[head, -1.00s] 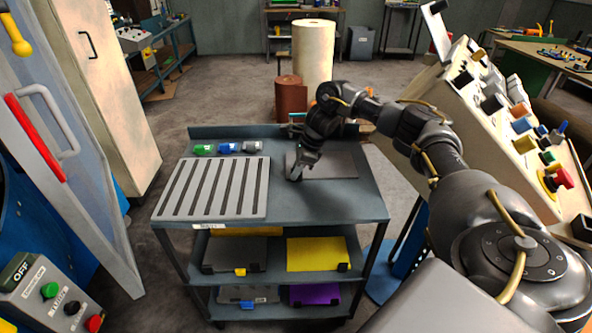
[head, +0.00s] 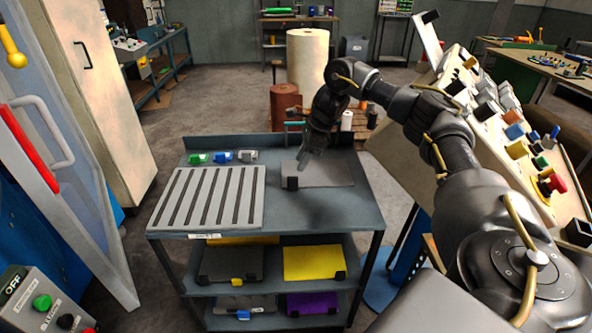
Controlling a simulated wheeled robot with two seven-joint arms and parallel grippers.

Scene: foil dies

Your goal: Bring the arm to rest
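My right arm reaches in from the right. Its gripper (head: 306,163) hangs over the right part of the cart's top (head: 250,226), above a flat dark grey plate (head: 331,174). The plate lies on the cart with a small black block (head: 291,183) at its front left corner. The fingertips look apart from the block. The fingers are small and dark, so their opening is unclear. My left gripper is not in view.
A grey slotted rack (head: 209,197) fills the cart's left part; green, blue and grey tags lie behind it. Lower shelves hold yellow (head: 314,262) and purple (head: 313,303) plates. A sloping control panel (head: 505,140) stands right, an open door (head: 60,165) left.

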